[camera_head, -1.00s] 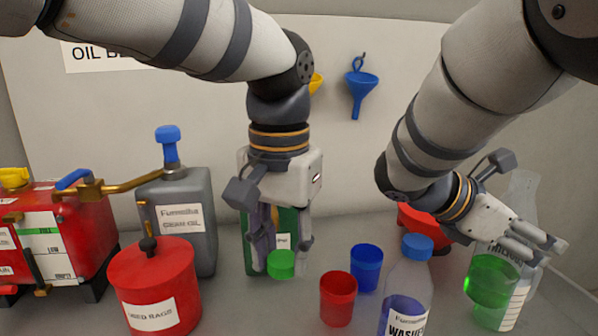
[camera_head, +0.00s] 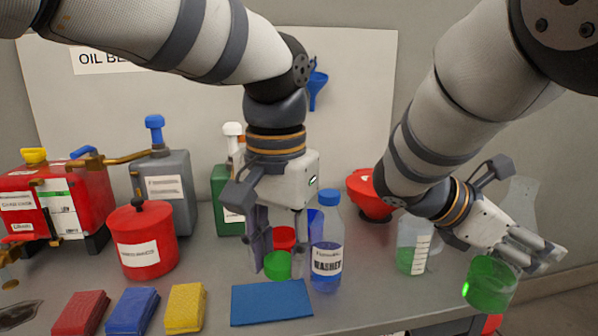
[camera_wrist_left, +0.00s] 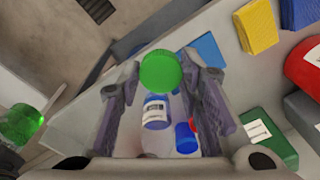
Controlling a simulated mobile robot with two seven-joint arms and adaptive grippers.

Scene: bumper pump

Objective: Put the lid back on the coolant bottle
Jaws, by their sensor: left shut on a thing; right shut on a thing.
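The green lid (camera_head: 277,265) is held between the fingertips of my left gripper (camera_head: 276,258), above the bench. It also shows in the left wrist view (camera_wrist_left: 160,70), between the fingers. The coolant bottle, with green liquid (camera_head: 490,284) and a clear upper part (camera_head: 523,198), is at the right of the head view. My right gripper (camera_head: 530,252) is shut on it, and the fingers hide its middle. The bottle leans a little and is well apart from the lid. It shows partly at the left edge of the left wrist view (camera_wrist_left: 20,123). Its mouth is hard to make out.
A blue-capped washer bottle (camera_head: 326,258), a red cup (camera_head: 284,238) and a blue mat (camera_head: 271,302) are close to my left gripper. A measuring jug (camera_head: 411,258) and a red funnel (camera_head: 370,196) stand between the arms.

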